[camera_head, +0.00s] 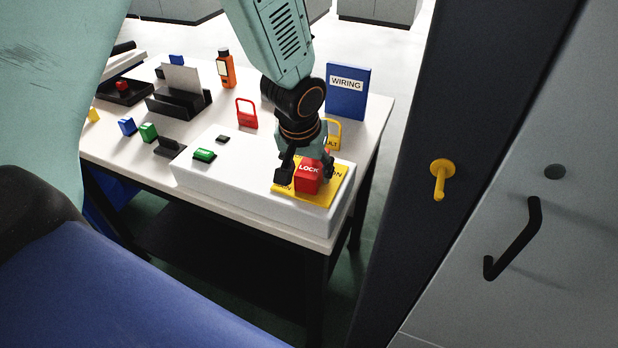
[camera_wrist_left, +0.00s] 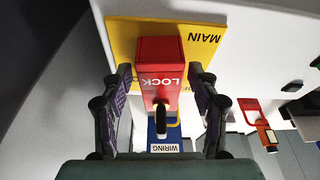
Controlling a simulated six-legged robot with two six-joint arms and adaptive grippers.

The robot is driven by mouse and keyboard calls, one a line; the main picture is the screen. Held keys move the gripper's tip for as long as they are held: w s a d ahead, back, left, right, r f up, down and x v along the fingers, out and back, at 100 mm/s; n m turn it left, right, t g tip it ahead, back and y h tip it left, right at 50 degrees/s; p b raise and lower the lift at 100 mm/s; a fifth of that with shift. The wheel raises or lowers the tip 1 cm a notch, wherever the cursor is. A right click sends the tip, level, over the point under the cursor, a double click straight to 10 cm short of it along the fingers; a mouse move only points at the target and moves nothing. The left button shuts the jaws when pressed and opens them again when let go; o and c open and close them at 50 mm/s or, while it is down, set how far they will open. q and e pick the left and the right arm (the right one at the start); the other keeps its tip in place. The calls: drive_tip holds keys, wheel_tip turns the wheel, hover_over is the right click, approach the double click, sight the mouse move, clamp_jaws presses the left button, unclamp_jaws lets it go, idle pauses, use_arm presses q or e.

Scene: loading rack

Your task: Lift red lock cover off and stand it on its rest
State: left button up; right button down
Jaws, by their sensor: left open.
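The red lock cover (camera_head: 307,183), a block marked LOCK, stands on a yellow plate (camera_head: 322,198) on the white box. My left gripper (camera_head: 303,172) is open and points down over it, one finger on each side. In the left wrist view the red lock cover (camera_wrist_left: 160,58) shows between the two purple-padded fingers (camera_wrist_left: 159,85), with gaps on both sides, so it is not gripped. A dark rounded part (camera_wrist_left: 160,118) shows just below it there. A small black stand (camera_head: 168,147) beside the white box may be the rest; I cannot tell.
The white box (camera_head: 230,187) also carries a green switch (camera_head: 204,155). Behind stand a red-framed tag (camera_head: 246,114), a yellow-framed tag (camera_head: 335,132) and a blue WIRING binder (camera_head: 347,92). A dark post (camera_head: 440,120) rises right of the table.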

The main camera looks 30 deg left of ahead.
use_arm(q)
drive_tip(key=shift+w, duration=0.1)
drive_tip(key=shift+a, duration=0.15)
drive_tip(key=shift+c, duration=0.7)
drive_tip(key=shift+d, duration=0.2)
drive_tip(key=c, duration=0.3)
drive_tip(key=shift+c, duration=0.4)
drive_tip(key=shift+a, duration=0.15)
drive_tip(key=shift+c, duration=0.7)
drive_tip(key=c, duration=0.3)
drive_tip(key=shift+c, duration=0.9)
drive_tip(key=shift+r, duration=0.15)
